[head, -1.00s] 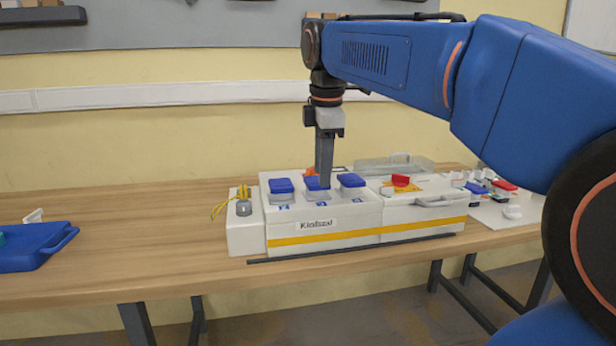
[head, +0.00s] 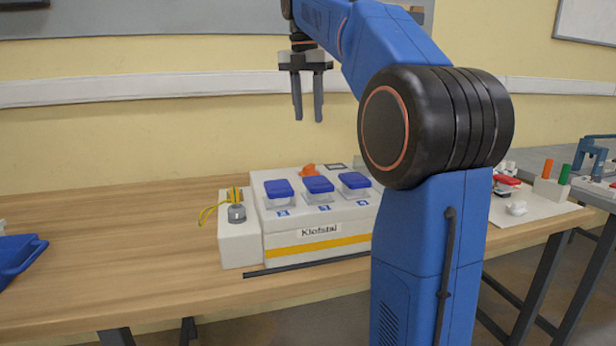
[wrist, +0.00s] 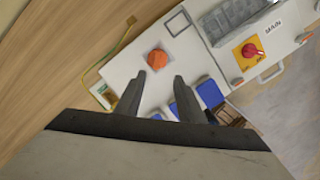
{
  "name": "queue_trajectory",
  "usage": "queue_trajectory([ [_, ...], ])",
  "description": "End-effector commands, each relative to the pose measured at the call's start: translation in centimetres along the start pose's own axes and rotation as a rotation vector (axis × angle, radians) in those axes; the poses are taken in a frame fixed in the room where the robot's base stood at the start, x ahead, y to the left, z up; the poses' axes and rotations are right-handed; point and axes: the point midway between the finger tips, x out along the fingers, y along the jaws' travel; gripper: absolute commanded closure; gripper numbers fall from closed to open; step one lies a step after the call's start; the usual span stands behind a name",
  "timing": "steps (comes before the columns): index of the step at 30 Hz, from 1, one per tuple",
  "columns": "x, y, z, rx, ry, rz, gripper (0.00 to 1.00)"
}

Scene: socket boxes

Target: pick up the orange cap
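The orange cap (head: 308,170) sits on top of the white socket box (head: 316,251), behind the row of blue-lidded sockets in the head view. In the wrist view the orange cap (wrist: 157,59) looks round and lies on a pale square, a little beyond my fingertips. My gripper (head: 308,119) is open and empty, hanging high above the box with its fingers pointing down. It also shows in the wrist view (wrist: 160,76), its two fingers apart with only the box top between them. Nothing hides the cap in the wrist view.
Blue lids (head: 318,184) stand in a row on the box. A grey plug with a yellow cable (head: 237,212) is at its left end. A red switch (wrist: 251,50) on a yellow plate is nearby.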

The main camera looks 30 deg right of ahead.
Motion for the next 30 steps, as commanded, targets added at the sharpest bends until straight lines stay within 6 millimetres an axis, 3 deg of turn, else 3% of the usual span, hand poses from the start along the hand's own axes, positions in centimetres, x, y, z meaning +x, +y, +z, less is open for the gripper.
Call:
queue_trajectory([
  [12,7.4,0.0,-0.1,0.002,0.003,-0.002,0.65],
  [23,10.0,0.2,-0.1,0.001,0.001,-0.001,0.65],
  [30,13.2,0.7,-0.4,0.002,0.001,-0.001,0.65],
])
